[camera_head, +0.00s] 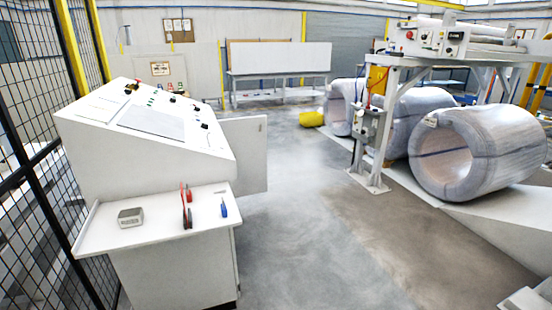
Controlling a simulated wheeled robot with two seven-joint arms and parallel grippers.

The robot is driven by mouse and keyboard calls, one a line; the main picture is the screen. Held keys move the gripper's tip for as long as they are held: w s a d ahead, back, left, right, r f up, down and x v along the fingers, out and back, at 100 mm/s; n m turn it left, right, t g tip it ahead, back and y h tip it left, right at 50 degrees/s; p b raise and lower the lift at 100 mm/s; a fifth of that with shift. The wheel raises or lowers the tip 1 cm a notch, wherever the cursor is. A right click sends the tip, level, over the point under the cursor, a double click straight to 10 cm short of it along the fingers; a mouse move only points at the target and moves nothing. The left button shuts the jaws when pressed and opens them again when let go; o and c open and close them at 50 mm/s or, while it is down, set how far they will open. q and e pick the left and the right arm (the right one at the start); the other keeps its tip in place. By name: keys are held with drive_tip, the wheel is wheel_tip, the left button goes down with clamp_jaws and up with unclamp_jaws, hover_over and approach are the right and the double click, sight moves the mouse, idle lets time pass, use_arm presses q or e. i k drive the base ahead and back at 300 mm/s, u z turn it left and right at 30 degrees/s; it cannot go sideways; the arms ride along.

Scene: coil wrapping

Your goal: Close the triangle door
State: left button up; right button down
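A white control console (150,130) with a sloped panel of buttons stands at the left. A white door panel (250,155) stands out from its right side, swung open away from the cabinet. Its left part is hidden behind the console, so its full shape and its hinge do not show. I cannot tell for sure that this is the triangle door. Neither of my grippers is in view.
A shelf (160,218) on the console's front holds a grey device (130,217) and red- and blue-handled tools. A black mesh fence (35,120) is close on the left. Wrapped coils (470,155) and a machine frame stand right. Grey floor (310,220) between is clear.

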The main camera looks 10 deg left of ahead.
sight(248, 146)
drive_tip(key=z, duration=0.3)
drive_tip(key=i, duration=3.35)
drive_tip(key=u, duration=0.65)
drive_tip(key=i, duration=4.45)
drive_tip(key=u, duration=2.1)
drive_tip(key=i, duration=0.6)
drive_tip(key=u, duration=0.05)
